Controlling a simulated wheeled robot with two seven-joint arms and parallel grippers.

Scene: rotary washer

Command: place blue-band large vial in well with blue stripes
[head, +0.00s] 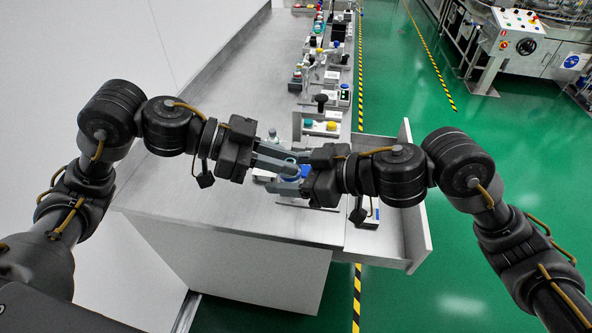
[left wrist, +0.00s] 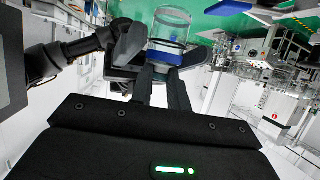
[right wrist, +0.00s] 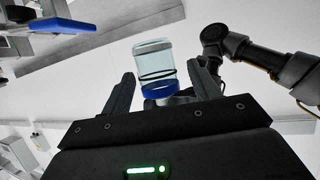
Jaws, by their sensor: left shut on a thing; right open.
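The large vial, clear with a blue band, is held in my left gripper (left wrist: 161,72). In the left wrist view the vial (left wrist: 171,28) is beyond my shut fingertips, its band close to them. In the right wrist view the vial (right wrist: 153,60) shows between the spread fingers of my right gripper (right wrist: 163,80), which is open; whether they touch it I cannot tell. In the head view the left gripper (head: 296,166) and right gripper (head: 300,158) meet above the bench, largely hiding the vial. The well with blue stripes cannot be made out for certain.
The grey bench (head: 230,130) has free room to the left. Several bottles and small devices stand along its far right side. A tray with yellow and blue-green caps (head: 321,127) is behind the grippers. An upright panel (head: 417,220) stands at the bench's right edge.

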